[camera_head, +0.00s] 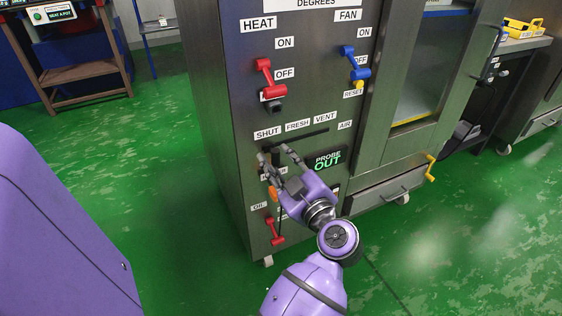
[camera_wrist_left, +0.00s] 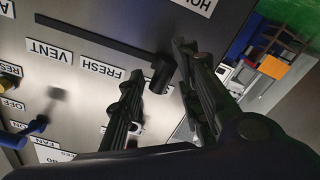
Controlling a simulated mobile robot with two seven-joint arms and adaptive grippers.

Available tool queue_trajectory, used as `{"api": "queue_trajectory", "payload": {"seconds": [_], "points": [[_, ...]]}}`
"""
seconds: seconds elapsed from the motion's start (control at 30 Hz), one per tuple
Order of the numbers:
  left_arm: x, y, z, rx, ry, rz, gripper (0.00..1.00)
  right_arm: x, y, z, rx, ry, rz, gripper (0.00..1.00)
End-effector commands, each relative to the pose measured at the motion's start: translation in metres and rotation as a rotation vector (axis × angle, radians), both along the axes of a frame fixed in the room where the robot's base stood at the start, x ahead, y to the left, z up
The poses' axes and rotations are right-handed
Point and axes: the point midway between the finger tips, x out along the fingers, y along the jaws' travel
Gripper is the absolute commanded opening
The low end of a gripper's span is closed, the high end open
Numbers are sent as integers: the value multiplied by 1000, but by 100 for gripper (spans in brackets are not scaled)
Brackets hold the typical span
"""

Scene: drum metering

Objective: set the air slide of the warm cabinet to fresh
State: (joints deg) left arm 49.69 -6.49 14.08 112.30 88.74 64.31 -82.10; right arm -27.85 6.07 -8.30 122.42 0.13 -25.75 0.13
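The warm cabinet (camera_head: 232,110) is a dark metal box. On its front, the air slide's dark slot (camera_head: 310,136) runs below the SHUT (camera_head: 268,133), FRESH (camera_head: 297,125) and VENT (camera_head: 325,117) labels. In the left wrist view the slide's black knob (camera_wrist_left: 161,73) is at the slot's end, beyond the FRESH label (camera_wrist_left: 101,66), on the side away from the VENT label (camera_wrist_left: 50,50). My left gripper (camera_head: 275,153) is open at that end of the slot. Its fingers (camera_wrist_left: 160,95) are spread either side of the knob, with gaps visible. My right gripper is not in view.
Above are a red HEAT lever (camera_head: 265,75) and a blue FAN lever (camera_head: 352,65). A PROBE OUT display (camera_head: 327,160) is right of the gripper. An orange part (camera_head: 273,194) and a red lever (camera_head: 273,230) are below.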

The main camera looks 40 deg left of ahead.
Motion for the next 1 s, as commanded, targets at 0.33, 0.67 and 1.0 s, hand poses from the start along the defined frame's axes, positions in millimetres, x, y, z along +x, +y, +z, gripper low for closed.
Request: {"api": "queue_trajectory", "payload": {"seconds": [0.33,0.67,1.0], "points": [[3,7,1,0,-1,-1,32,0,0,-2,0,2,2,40],[3,8,1,0,-1,1,0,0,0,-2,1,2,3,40],[8,6,3,0,-4,3,0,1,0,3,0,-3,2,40]]}}
